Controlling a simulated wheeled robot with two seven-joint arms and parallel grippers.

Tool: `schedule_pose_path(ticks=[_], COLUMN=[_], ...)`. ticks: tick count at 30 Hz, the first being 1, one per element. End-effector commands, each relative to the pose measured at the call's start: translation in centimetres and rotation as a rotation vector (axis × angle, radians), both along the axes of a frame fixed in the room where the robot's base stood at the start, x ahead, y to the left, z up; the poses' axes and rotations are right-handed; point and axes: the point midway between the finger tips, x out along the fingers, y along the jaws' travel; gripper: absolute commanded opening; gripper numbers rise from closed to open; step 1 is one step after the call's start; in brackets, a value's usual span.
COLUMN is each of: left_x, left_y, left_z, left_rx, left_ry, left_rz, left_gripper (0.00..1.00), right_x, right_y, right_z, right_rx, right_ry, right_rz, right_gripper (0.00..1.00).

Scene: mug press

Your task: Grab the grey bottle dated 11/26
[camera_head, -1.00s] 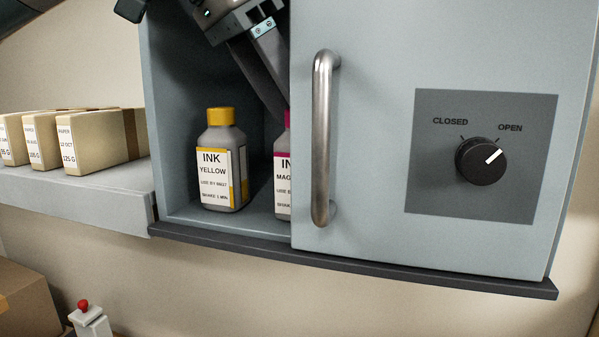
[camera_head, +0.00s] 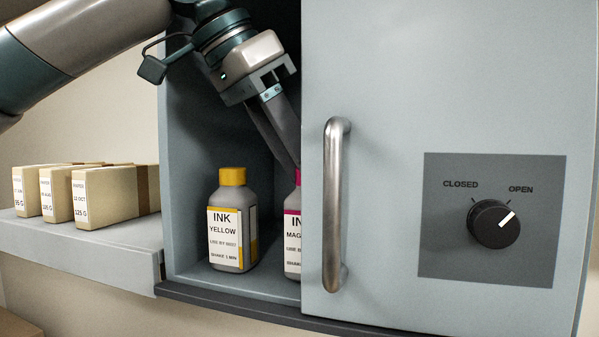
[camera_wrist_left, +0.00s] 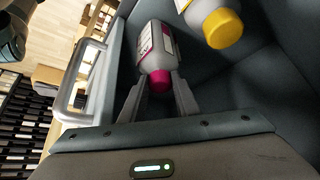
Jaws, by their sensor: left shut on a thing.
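A grey bottle with a magenta cap (camera_head: 293,240) stands in the open part of the cabinet, half hidden by the door in the head view. A grey bottle with a yellow cap (camera_head: 233,225), labelled "INK YELLOW", stands untouched to the left. My right gripper is out of view.
The cabinet door (camera_head: 390,80) with a vertical metal handle (camera_head: 332,205) covers the right side. A knob (camera_head: 495,224) on its panel points towards OPEN. Several paper boxes (camera_head: 105,195) stand on the shelf (camera_head: 80,245) at the left.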

Motion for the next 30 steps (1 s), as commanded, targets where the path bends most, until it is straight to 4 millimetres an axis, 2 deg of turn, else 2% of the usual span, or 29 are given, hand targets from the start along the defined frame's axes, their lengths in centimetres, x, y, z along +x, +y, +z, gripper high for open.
schedule_pose_path(ticks=[3,11,17,24,30], left_x=[-0.1,-1.9,-4.5,-8.4,-10.8], left_y=[0.1,2.0,4.9,9.2,11.7], left_z=[0.1,0.0,-0.2,-0.3,0.0], left_rx=[-0.003,-0.004,-0.005,-0.003,-0.002], left_ry=[-0.001,-0.002,-0.003,-0.003,-0.002], left_rz=[-0.001,-0.001,0.000,0.000,-0.001], left_gripper=[0.00,0.00,0.00,0.00,0.00], right_x=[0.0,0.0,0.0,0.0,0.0], right_y=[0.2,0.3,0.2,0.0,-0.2], right_z=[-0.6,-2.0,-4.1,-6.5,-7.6], right_rx=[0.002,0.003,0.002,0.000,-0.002], right_ry=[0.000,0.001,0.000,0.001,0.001], right_rz=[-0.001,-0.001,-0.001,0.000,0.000], right_gripper=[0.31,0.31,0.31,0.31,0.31])
